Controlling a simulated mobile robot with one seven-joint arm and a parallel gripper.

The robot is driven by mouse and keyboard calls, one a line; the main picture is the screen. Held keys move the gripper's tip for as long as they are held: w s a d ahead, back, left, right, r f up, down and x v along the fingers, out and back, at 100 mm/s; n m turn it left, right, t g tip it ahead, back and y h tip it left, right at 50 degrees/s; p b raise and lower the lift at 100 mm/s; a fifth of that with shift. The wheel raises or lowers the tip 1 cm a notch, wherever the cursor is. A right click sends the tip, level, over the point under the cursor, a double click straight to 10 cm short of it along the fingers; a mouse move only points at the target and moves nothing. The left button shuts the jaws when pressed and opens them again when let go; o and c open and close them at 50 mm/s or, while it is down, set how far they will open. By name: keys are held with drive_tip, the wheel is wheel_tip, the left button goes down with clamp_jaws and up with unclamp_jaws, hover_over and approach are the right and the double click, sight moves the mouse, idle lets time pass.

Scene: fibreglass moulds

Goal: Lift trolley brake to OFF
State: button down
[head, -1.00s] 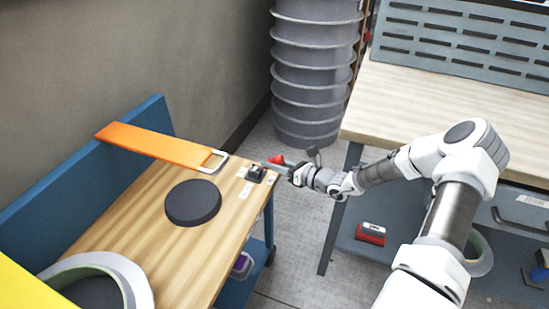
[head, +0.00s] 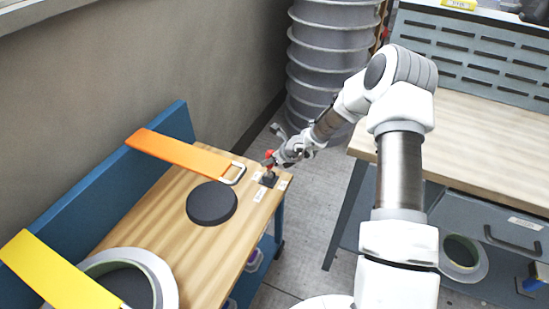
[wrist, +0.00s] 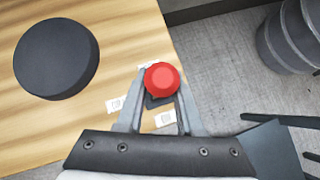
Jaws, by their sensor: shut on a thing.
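The brake lever's red knob (wrist: 162,79) sits between the fingertips of my gripper (wrist: 160,100) in the wrist view. In the head view the red knob (head: 269,154) shows at the tip of my gripper (head: 276,160), above the dark brake base (head: 268,179) on the trolley's far right corner. My gripper is shut on the lever at or just below the knob. White labels (wrist: 165,119) lie around the base; their print is too small to read. The trolley (head: 150,205) has a wooden top and a blue back panel. The lever's shaft is mostly hidden.
A black disc (head: 212,203) lies on the trolley top beside the brake. An orange strap (head: 180,152), a yellow strap (head: 55,270) and a pale ring (head: 160,280) are also there. A workbench (head: 480,140) stands to the right, with grey floor between. A ribbed grey column (head: 330,50) stands behind.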

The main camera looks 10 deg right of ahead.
drive_tip(key=shift+w+a+g+h+p, duration=0.1)
drive_tip(key=shift+a+g+h+p, duration=0.05)
drive_tip(key=shift+g+h+p, duration=0.2)
idle(0.3)
drive_tip(key=c, duration=0.5)
unclamp_jaws()
drive_tip(key=shift+a, duration=0.1)
drive_tip(key=shift+c, duration=0.2)
drive_tip(key=p+v, duration=0.5)
drive_tip(key=v, duration=1.2)
drive_tip(key=shift+r, duration=0.2)
